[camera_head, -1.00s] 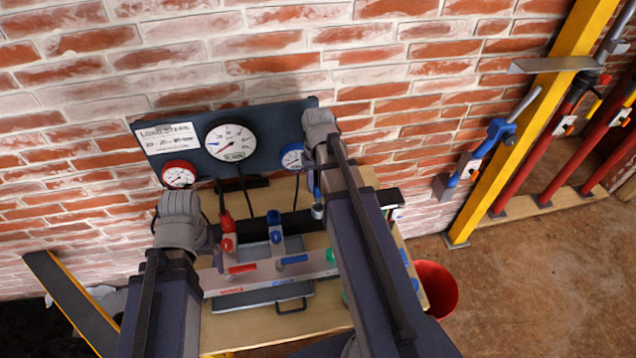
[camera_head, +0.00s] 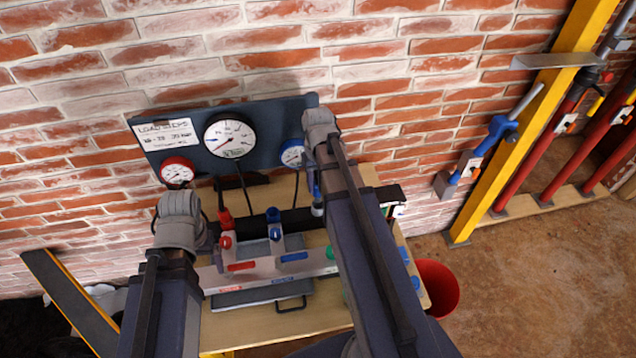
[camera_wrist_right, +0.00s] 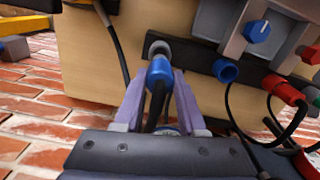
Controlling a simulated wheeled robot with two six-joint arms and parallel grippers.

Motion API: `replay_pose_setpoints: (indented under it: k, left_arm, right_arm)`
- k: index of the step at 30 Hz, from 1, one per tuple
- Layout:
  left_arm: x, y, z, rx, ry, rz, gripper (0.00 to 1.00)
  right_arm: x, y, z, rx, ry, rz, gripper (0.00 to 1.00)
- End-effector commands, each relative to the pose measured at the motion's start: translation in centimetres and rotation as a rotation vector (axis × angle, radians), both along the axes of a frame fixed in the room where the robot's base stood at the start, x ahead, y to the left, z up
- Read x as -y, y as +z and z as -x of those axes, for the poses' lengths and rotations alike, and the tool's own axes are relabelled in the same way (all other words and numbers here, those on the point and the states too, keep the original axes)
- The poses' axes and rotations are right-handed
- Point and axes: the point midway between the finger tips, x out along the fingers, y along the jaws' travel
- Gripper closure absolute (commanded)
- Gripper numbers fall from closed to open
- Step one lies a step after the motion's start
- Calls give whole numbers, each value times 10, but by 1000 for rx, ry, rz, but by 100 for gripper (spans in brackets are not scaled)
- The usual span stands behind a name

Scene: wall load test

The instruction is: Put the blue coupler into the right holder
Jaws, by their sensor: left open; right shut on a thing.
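The blue coupler (camera_wrist_right: 159,74) is between the fingers of my right gripper (camera_wrist_right: 160,100), with a dark hose trailing from it. Its front end meets a grey ring (camera_wrist_right: 158,47) at the end of a black bar (camera_wrist_right: 190,57); I cannot tell how deep it sits. In the head view, a little of the coupler (camera_head: 316,190) shows beside my right arm, which hides most of that end of the bar. My left gripper (camera_head: 184,238) is open at the left of the bench, its fingertips mostly hidden by its own wrist.
A dark panel (camera_head: 270,125) with several gauges stands against the brick wall. A blue port (camera_wrist_right: 225,70) and a red port (camera_wrist_right: 284,90) with hoses are beside the coupler. A red bucket (camera_head: 437,288) stands right of the wooden bench (camera_head: 270,335).

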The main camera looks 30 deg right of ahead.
Motion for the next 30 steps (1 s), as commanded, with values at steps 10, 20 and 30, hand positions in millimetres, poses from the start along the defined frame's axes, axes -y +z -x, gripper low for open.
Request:
replay_pose_setpoints:
  k: [10, 20, 30]
  left_arm:
    - [0, -12, 0, 0, 0, 0, 14]
    - [0, -12, 0, 0, 0, 0, 14]
    - [0, -12, 0, 0, 0, 0, 14]
  right_arm:
    - [0, -12, 0, 0, 0, 0, 100]
    - [0, -12, 0, 0, 0, 0, 100]
    - [0, -12, 0, 0, 0, 0, 100]
